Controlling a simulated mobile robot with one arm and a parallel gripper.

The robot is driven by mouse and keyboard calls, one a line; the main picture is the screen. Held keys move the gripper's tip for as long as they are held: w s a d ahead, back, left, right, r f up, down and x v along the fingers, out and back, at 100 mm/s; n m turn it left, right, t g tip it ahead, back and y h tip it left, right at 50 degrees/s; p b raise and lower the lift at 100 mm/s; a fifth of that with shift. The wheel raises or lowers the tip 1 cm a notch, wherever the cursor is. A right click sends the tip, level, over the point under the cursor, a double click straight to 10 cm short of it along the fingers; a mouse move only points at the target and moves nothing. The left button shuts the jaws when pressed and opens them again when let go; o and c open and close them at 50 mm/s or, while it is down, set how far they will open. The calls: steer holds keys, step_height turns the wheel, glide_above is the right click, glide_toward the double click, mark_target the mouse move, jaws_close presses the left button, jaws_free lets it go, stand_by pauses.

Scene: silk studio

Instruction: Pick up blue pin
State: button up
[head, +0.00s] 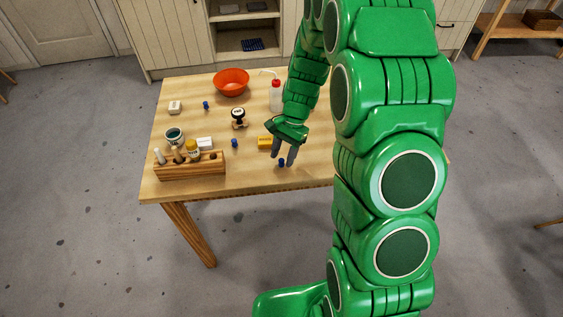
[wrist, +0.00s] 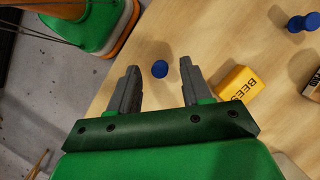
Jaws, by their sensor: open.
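A small blue pin (head: 282,162) stands on the wooden table near its front edge. My gripper (head: 285,160) is above it, fingers pointing down. In the wrist view the blue pin (wrist: 160,69) shows as a round blue top between and just beyond the fingertips of my open gripper (wrist: 160,72). The fingers are apart and hold nothing. A second blue pin (head: 235,143) stands to the left, and a third (head: 206,105) stands farther back left. One blue pin also shows at the upper right of the wrist view (wrist: 303,22).
A yellow beeswax block (head: 265,143) lies close to my gripper; it also shows right of the fingers in the wrist view (wrist: 240,82). A wooden rack (head: 190,168), stamp (head: 239,117), red bowl (head: 231,82) and red-capped bottle (head: 275,97) stand on the table (head: 170,93).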

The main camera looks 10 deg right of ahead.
steer(key=x, duration=0.2)
steer(key=shift+s+f, duration=0.15)
steer(key=shift+f, duration=0.15)
jaws_close()
steer(key=shift+r, duration=0.1)
step_height(320, 180, up, 3)
steer(key=shift+r, duration=0.2)
steer(key=s+d+r, duration=0.1)
steer(key=s+r, duration=0.8)
steer(key=s, duration=0.4)
steer(key=shift+s+d+r, duration=0.2)
steer(key=shift+s+d, duration=0.15)
